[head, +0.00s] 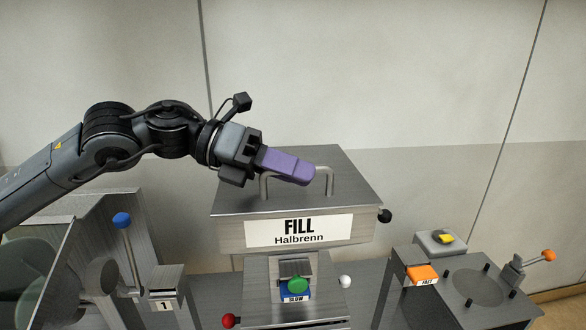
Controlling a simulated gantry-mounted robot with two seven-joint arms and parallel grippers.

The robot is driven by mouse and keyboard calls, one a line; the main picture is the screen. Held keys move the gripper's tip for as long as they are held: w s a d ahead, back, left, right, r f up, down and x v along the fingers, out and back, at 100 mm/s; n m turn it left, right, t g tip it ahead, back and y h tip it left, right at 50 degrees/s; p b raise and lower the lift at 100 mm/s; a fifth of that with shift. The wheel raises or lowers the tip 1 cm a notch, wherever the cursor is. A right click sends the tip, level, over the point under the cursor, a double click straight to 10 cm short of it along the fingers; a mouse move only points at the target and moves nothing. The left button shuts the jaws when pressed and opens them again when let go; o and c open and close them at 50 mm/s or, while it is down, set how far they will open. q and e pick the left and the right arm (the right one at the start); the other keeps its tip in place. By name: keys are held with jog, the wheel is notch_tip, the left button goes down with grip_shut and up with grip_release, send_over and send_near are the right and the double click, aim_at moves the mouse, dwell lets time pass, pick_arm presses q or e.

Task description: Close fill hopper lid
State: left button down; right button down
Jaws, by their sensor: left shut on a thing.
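The fill hopper lid (235,192) is a grey metal plate lying flat on top of the hopper box, with no visible gap at its front edge. A metal bar handle (331,180) stands up from the lid. My left gripper (300,172) reaches in from the left with purple fingers that lie over the handle's bar. It is shut on the handle, and the fingers hide part of the bar. The hopper's front has a white "FILL Halbrenn" label (299,231). My right gripper is not in view.
A black knob (385,216) sits at the hopper's right. Below are a green button (297,285), a red knob (228,320) and a white knob (345,281). A blue-tipped lever (122,220) stands left; an orange-tipped lever (548,256) is right.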

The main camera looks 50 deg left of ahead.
pick_arm(q)
jog(key=shift+f, duration=0.2)
jog(key=c, duration=1.2)
grip_release()
jog(key=shift+o, duration=0.2)
jog(key=shift+a+r, duration=0.1)
jog(key=shift+b+v, duration=0.45)
jog(key=shift+v, duration=0.45)
jog(key=b+v, duration=0.2)
jog(key=v, duration=0.5)
jog(key=shift+s+a, duration=0.1)
jog(key=shift+v, duration=0.75)
